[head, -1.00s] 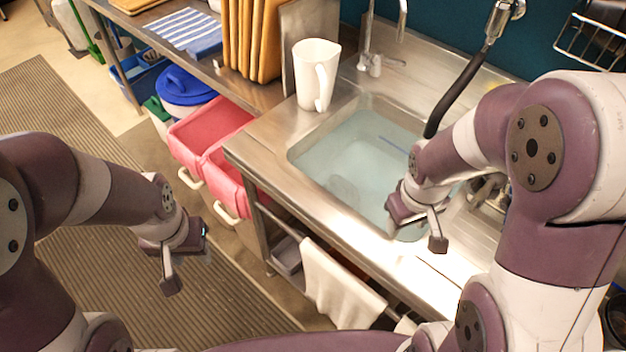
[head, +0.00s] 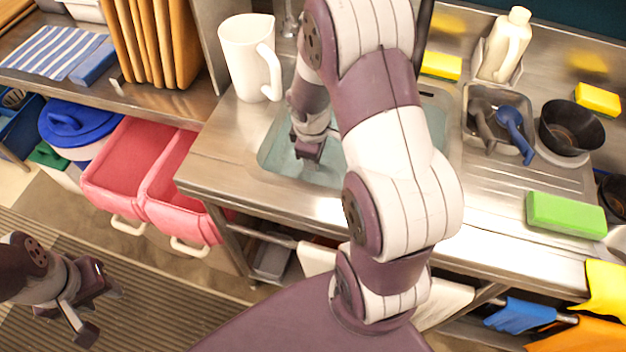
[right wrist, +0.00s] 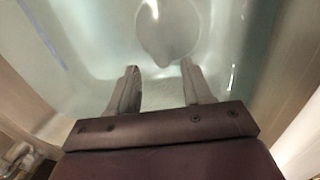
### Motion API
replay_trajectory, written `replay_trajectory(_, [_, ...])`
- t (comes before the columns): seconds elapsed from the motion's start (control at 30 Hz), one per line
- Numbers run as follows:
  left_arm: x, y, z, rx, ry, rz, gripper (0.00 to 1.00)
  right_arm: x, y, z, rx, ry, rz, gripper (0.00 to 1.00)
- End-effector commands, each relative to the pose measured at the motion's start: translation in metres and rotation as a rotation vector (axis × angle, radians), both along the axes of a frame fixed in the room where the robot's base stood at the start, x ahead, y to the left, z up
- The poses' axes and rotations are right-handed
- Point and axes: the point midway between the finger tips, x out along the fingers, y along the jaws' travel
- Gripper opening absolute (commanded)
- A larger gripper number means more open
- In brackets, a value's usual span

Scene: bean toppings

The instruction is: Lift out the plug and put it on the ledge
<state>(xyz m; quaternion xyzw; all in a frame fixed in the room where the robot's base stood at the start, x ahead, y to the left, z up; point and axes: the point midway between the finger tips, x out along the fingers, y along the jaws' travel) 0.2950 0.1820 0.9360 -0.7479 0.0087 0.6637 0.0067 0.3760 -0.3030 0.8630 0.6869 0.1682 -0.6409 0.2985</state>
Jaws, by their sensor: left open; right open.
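The steel sink basin (head: 272,158) holds pale, cloudy water. In the right wrist view a pale rounded shape (right wrist: 167,32) shows under the water, just beyond my fingertips; I cannot tell for sure whether it is the plug. My right gripper (right wrist: 160,68) is open, with nothing between its fingers. In the head view the right gripper (head: 308,160) hangs over the basin, and my right arm hides much of the sink. My left gripper (head: 97,312) is open and empty over the floor mat, away from the sink. The steel ledge (head: 225,150) runs around the basin.
A white jug (head: 248,60) stands at the sink's back left corner. Right of the basin are a small utensil tub (head: 480,100), a black bowl (head: 570,128) and a green sponge (head: 566,213). Pink bins (head: 128,165) sit left. A thin blue thing (right wrist: 40,35) shows in the basin.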

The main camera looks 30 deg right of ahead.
Motion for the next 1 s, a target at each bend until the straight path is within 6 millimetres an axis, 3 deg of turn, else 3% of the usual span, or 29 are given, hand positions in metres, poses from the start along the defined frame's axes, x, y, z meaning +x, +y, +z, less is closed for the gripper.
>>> replay_trajectory(0.03, [0.000, 0.000, -0.006, 0.000, 0.000, 0.000, 0.43, 0.001, -0.002, -0.012, -0.001, 0.001, 0.000, 0.50])
replay_trajectory(0.17, [0.000, 0.000, -0.009, 0.000, 0.000, 0.000, 0.43, 0.003, -0.004, -0.026, -0.001, -0.001, -0.001, 0.50])
replay_trajectory(0.4, [0.000, 0.000, -0.022, 0.000, 0.000, 0.000, 0.43, 0.008, -0.011, -0.068, 0.001, 0.000, -0.001, 0.50])
replay_trajectory(0.7, [0.000, 0.000, -0.022, 0.000, 0.000, 0.000, 0.43, 0.009, -0.013, -0.075, 0.000, -0.002, -0.002, 0.50])
replay_trajectory(0.77, [0.000, 0.000, -0.022, 0.000, 0.000, 0.000, 0.43, 0.009, -0.013, -0.075, 0.000, -0.002, -0.002, 0.34])
replay_trajectory(0.87, [0.000, 0.000, -0.022, 0.000, 0.000, 0.000, 0.43, 0.009, -0.013, -0.075, 0.000, -0.002, -0.002, 0.01])
replay_trajectory(1.0, [0.000, 0.000, -0.022, 0.000, 0.000, 0.000, 0.43, 0.009, -0.013, -0.074, 0.000, -0.002, -0.002, 0.00])
